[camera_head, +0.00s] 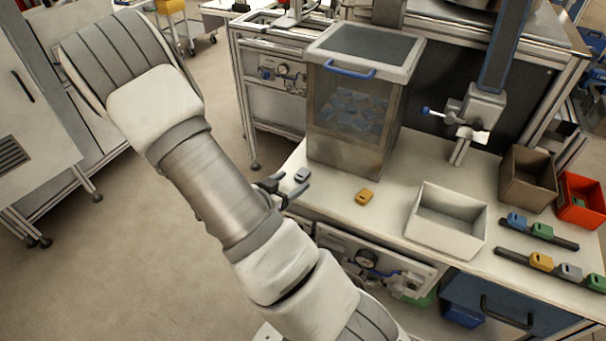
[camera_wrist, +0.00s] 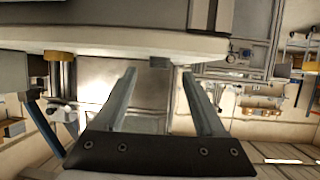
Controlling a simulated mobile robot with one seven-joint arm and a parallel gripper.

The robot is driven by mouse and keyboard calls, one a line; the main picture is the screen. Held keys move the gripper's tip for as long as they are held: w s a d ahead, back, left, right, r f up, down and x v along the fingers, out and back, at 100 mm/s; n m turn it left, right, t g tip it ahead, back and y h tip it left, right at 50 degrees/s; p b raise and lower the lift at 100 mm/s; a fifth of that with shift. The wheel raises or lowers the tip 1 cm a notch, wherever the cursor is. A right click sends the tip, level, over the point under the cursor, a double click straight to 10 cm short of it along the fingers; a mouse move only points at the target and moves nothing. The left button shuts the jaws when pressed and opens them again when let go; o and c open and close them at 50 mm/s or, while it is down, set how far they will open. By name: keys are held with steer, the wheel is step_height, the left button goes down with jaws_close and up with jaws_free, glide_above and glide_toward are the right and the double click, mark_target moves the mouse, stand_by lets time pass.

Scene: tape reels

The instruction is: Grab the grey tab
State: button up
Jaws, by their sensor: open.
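A small grey tab (camera_head: 302,175) lies at the left end of the white worktop, near its edge. In the wrist view a small grey block (camera_wrist: 159,62), which looks like the same tab, shows just beyond the gap between my fingertips. My gripper (camera_head: 288,187) is open and empty, right beside the grey tab at the worktop edge. In the wrist view its two fingers (camera_wrist: 158,74) stand apart on either side of the line to the tab. I cannot tell exactly how far the tips are from it. Another grey tab (camera_head: 570,271) sits on a dark rail at the right.
A yellow tab (camera_head: 365,196) lies right of the grey one. A tall clear-sided bin (camera_head: 345,150) with a blue handle stands close behind. A white open box (camera_head: 446,235), a brown box (camera_head: 527,190), a red bin (camera_head: 583,212) and rails with coloured tabs are farther right.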

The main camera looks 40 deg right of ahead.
mark_target(300, 176)
steer(key=x, duration=0.3)
steer(key=shift+d, duration=0.15)
jaws_close()
